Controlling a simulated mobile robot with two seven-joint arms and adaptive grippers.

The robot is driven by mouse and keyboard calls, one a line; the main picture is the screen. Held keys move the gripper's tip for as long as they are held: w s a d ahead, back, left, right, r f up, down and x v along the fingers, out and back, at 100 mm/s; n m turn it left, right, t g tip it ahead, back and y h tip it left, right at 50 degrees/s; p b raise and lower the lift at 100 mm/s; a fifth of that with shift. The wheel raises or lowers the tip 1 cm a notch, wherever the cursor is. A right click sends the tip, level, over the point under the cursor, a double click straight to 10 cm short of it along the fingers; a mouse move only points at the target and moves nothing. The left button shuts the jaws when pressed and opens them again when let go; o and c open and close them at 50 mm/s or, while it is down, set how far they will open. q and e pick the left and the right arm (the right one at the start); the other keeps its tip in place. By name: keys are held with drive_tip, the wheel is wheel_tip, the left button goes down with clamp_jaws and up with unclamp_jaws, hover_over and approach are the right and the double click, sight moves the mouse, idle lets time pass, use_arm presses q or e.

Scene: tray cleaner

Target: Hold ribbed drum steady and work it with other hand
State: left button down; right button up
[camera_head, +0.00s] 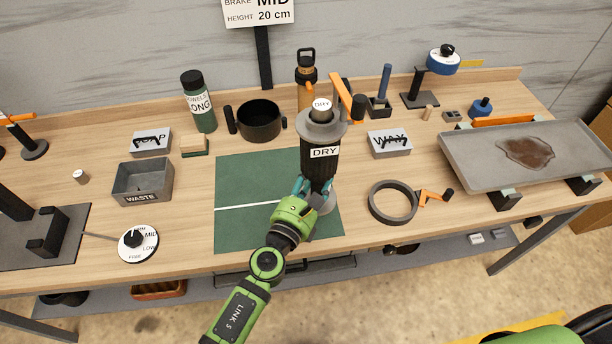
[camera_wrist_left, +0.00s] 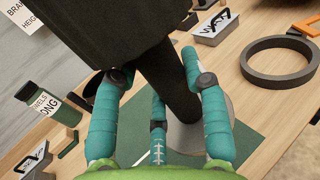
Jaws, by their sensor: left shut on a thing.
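The dark ribbed drum (camera_head: 319,168), with a white DRY label, stands upright on a grey round base (camera_head: 326,206) at the right part of the green mat. A grey wide collar (camera_head: 321,126) and a white DRY cap (camera_head: 321,104) top it. My left gripper (camera_head: 314,188) is shut around the lower part of the drum. In the left wrist view, the teal fingers of the left gripper (camera_wrist_left: 155,72) close around the dark drum (camera_wrist_left: 175,85). An orange handle (camera_head: 342,92) shows just behind the cap; whether it joins the drum is unclear. My right gripper is out of view.
A black pot (camera_head: 259,121) and a green towels canister (camera_head: 199,102) stand behind left. A grey ring (camera_head: 393,202) lies right of the drum, before a large stained tray (camera_head: 475,158). A WASTE bin (camera_head: 142,182) and a dial (camera_head: 137,243) are left. The mat's left part (camera_head: 245,185) is clear.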

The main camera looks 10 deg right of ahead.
use_arm(q)
drive_tip(key=shift+r, duration=0.1)
drive_tip(key=shift+w+a+f+b, duration=1)
drive_tip(key=shift+a+f+b, duration=0.7)
drive_tip(key=shift+b, duration=0.3)
drive_tip(key=shift+w+a+f+b, duration=0.95)
drive_tip(key=shift+a+f+b, duration=0.75)
drive_tip(key=shift+b, duration=0.25)
drive_tip(key=shift+w+a+f+b, duration=1)
drive_tip(key=shift+a+f+b, duration=0.7)
drive_tip(key=shift+b, duration=0.3)
drive_tip(key=shift+d+f+b, duration=0.1)
drive_tip(key=shift+f+b, duration=0.2)
drive_tip(key=c, duration=1.2)
unclamp_jaws()
clamp_jaws()
drive_tip(key=shift+f, duration=0.1)
